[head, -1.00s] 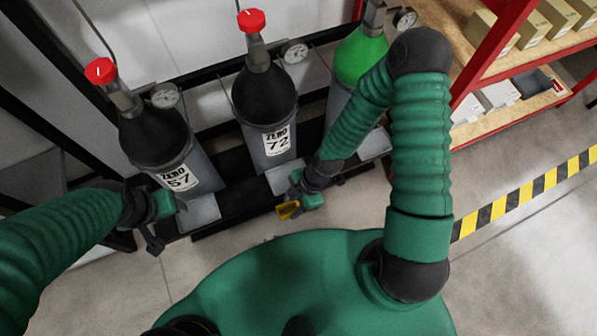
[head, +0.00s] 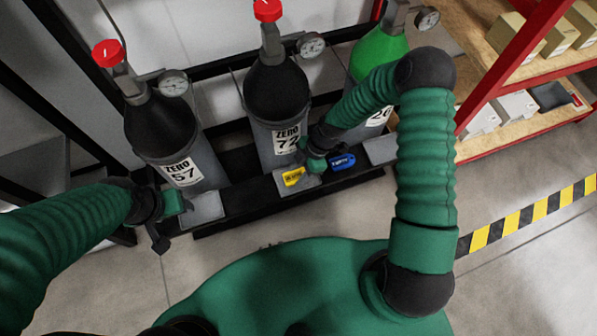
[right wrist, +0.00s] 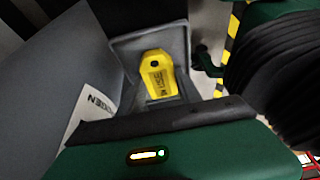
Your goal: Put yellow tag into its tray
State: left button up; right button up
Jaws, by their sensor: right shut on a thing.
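The yellow tag (head: 293,177) is at the grey tray (head: 313,183) in front of the middle cylinder, marked ZERO 72. My right gripper (head: 304,170) is shut on the tag, reaching in from the right. In the right wrist view the yellow tag (right wrist: 155,75) shows face up against the grey tray (right wrist: 178,42), with dark lettering and a dark hole. I cannot tell whether it touches the tray floor. My left gripper (head: 172,208) is beside the left tray (head: 204,209); its jaw state is unclear.
A blue tag (head: 342,161) shows just right of my right gripper; its support is unclear. The left cylinder (head: 165,135) and a green-topped cylinder (head: 380,55) flank the middle one. Another tray (head: 381,149) is at right. Red-framed shelves (head: 510,70) stand at right.

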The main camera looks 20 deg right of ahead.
jog(key=o, duration=1.1)
jog(key=shift+c, duration=0.2)
jog(key=shift+r, duration=0.2)
jog(key=p+v, duration=0.4)
jog(key=v, duration=0.8)
jog(key=s+d+r+m+t+h, duration=0.1)
jog(key=s+r+m+h, duration=0.1)
jog(key=s+r+m, duration=0.45)
jog(key=s+d+r+m+t+h, duration=0.1)
jog(key=s+r+m+t+h, duration=0.15)
jog(key=r+m, duration=0.7)
notch_tip(320, 180, up, 17)
jog(key=m+p, duration=0.2)
jog(key=p, duration=1.7)
jog(key=shift+s+g, duration=0.35)
